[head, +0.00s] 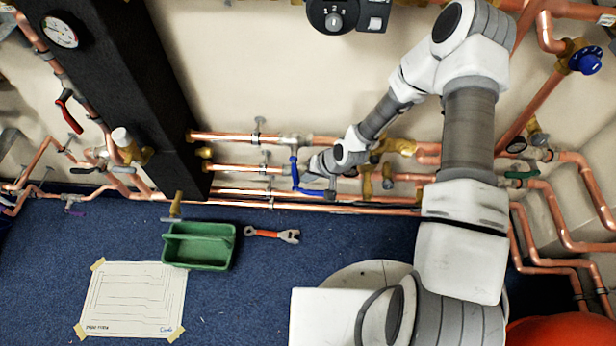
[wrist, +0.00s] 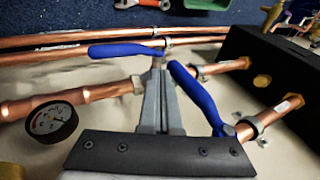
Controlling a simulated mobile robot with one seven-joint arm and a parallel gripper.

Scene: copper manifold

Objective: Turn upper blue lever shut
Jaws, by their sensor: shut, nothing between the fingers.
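The upper blue lever (head: 294,172) hangs down from its valve on the upper copper pipe, across the pipe's direction. It also shows in the wrist view (wrist: 196,92), slanting just right of my fingers. The lower blue lever (head: 312,192) lies roughly along a lower pipe; in the wrist view it (wrist: 125,50) lies left of my fingertips. My gripper (head: 308,172) is shut and empty, close to the right of the upper lever in the head view. In the wrist view its fingertips (wrist: 159,70) sit between the two levers. Whether they touch either lever is unclear.
Several copper pipes (head: 240,137) run along the wall above the blue floor. A black column (head: 125,75) stands left. A pressure gauge (wrist: 50,121) sits near my gripper. A green crate (head: 232,250) and an orange-handled tool (head: 275,235) lie on the floor.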

